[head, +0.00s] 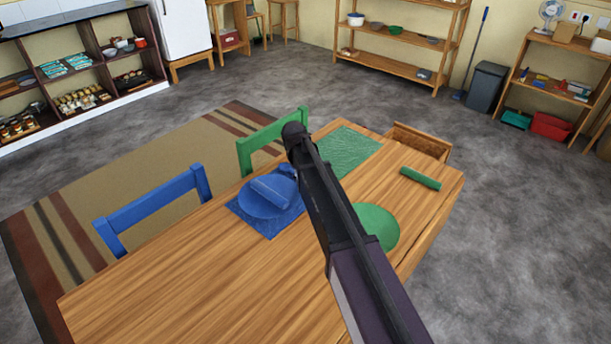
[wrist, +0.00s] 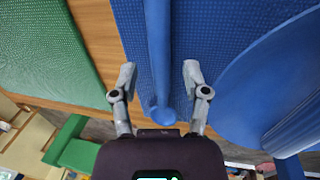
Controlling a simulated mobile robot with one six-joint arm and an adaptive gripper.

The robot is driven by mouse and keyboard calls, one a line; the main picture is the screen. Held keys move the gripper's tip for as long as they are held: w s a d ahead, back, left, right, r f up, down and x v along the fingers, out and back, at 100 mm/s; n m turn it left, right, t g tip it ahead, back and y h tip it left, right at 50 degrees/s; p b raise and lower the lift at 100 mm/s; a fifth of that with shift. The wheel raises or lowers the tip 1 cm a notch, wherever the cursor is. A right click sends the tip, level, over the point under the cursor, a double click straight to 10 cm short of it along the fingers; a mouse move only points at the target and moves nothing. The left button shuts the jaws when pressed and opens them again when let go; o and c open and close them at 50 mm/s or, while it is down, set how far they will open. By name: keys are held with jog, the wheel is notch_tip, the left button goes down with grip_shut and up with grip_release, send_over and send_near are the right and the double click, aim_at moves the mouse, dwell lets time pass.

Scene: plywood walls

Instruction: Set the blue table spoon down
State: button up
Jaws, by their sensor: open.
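The blue table spoon (wrist: 159,60) lies along the blue mat (wrist: 133,30) in the wrist view, its rounded end near the mat's edge. My gripper (wrist: 160,73) is open, with one finger on each side of the spoon and a gap to each. The blue plate (wrist: 240,75) is right of the spoon in that view. In the head view the blue mat (head: 268,228) lies on the wooden table (head: 200,270) under the blue plate (head: 250,203). My arm hides my gripper's fingers there, and I cannot make the spoon out clearly.
A rolled blue napkin (head: 272,189) lies on the blue plate. A green mat (head: 350,148), green plate (head: 382,226) and green roll (head: 420,179) share the table. A green chair (head: 270,138) and blue chair (head: 150,208) stand along the far side. The table's near left is clear.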

notch_tip(320, 180, up, 11)
jog(key=s+a+p, duration=0.1)
jog(key=p, duration=1)
jog(key=shift+s+a+r, duration=0.15)
jog(key=shift+s+a, duration=0.1)
jog(key=shift+s, duration=0.15)
dwell(0.3)
jog(key=s+d+m+g+y, duration=0.1)
jog(key=s+d+m, duration=0.9)
jog(key=s+d, duration=1.4)
jog(key=shift+d+f+g, duration=0.2)
jog(key=shift+d+g, duration=0.2)
jog(key=shift+d, duration=0.15)
jog(key=shift+r, duration=0.1)
jog(key=shift+r+p, duration=0.65)
jog(key=shift+p, duration=0.05)
